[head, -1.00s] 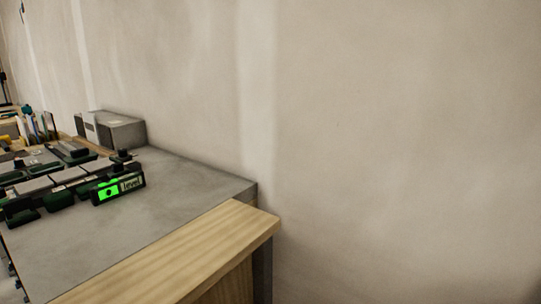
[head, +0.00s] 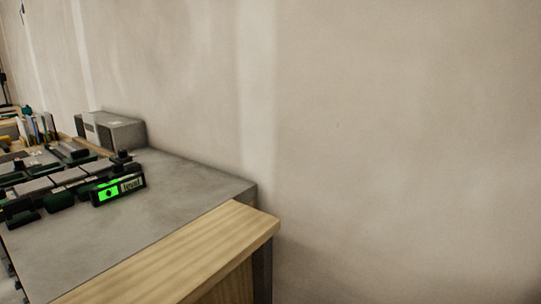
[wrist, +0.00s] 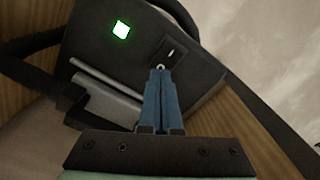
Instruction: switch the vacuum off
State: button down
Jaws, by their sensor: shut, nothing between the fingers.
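In the wrist view, the vacuum (wrist: 205,75) appears as a dark grey box with a lit green lamp (wrist: 121,30) on its face. A small black switch plate (wrist: 172,50) with a short white mark sits to the right of the lamp. My gripper (wrist: 161,70) is shut and empty, with its blue fingers together. Its tips are at the lower edge of the switch plate in the picture; I cannot tell whether they touch it. The gripper is not visible in the head view.
A black hose (wrist: 30,42) curves beside the vacuum, with wood panels behind. In the head view, a grey bench (head: 190,190) carries a level with a green display (head: 118,190), tiles at the left and a grey box (head: 118,130) by the wall.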

jog(key=shift+f+b, duration=0.7)
jog(key=shift+f, duration=0.25)
dwell(0.4)
notch_tip(320, 180, up, 7)
jog(key=p, duration=0.7)
jog(key=shift+r+p, duration=0.1)
jog(key=shift+p, duration=0.25)
